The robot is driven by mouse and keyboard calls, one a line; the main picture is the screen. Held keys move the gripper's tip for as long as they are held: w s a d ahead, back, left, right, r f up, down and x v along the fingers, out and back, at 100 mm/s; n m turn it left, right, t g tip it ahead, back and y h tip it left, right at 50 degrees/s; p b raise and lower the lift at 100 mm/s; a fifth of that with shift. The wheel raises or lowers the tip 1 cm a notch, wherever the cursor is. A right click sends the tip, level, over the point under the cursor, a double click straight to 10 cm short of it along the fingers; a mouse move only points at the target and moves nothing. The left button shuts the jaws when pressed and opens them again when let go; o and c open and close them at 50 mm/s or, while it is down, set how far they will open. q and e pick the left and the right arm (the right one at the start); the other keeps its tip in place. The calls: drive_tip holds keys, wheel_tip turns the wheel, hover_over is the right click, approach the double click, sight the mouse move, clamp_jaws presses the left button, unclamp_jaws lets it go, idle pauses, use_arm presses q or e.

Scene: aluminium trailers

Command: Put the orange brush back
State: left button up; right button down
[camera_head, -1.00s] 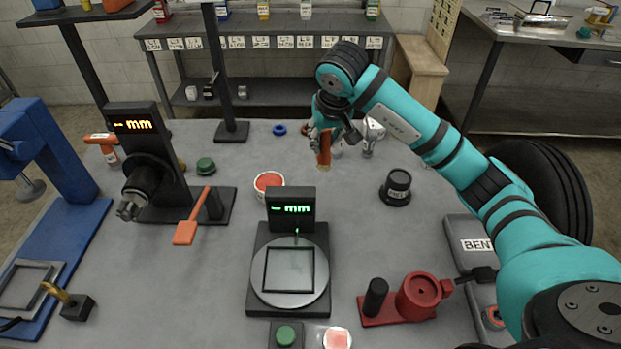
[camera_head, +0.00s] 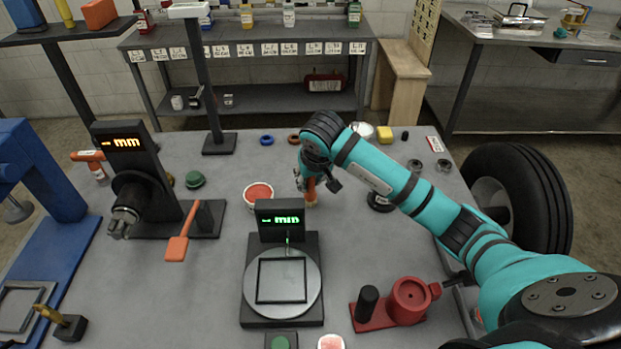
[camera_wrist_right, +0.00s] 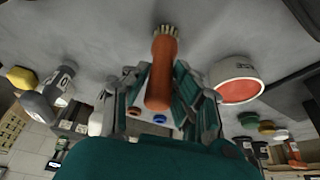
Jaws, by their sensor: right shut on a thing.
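The orange brush (camera_head: 311,191) is held by my right gripper (camera_head: 307,178), which is shut on its handle. In the right wrist view the brush (camera_wrist_right: 161,75) lies between the fingers (camera_wrist_right: 160,95), its pale bristles pointing away from the palm. In the head view it hangs bristles down, close to the table top, right of the white tub with red contents (camera_head: 258,193) and behind the scale (camera_head: 282,280). I cannot tell whether the bristles touch the table. The tub also shows in the right wrist view (camera_wrist_right: 237,82). My left gripper does not show.
A black round object (camera_head: 380,201) stands right of the brush, partly behind my arm. A red fixture (camera_head: 408,300) is at front right. An orange paddle (camera_head: 178,247) lies by the left display stand (camera_head: 140,165).

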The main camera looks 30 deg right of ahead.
drive_tip(key=shift+f, duration=0.2)
drive_tip(key=c, duration=1.4)
unclamp_jaws()
drive_tip(key=shift+r, duration=0.1)
drive_tip(key=o, duration=0.3)
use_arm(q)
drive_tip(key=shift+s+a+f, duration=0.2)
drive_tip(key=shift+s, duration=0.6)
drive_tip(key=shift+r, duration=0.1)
use_arm(e)
drive_tip(key=shift+r, duration=0.1)
drive_tip(key=shift+r, duration=0.3)
use_arm(q)
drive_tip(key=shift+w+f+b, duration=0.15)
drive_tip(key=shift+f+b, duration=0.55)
drive_tip(key=shift+b, duration=0.05)
use_arm(e)
drive_tip(key=v, duration=1.1)
drive_tip(key=shift+s+r, duration=0.15)
drive_tip(key=shift+s, duration=0.05)
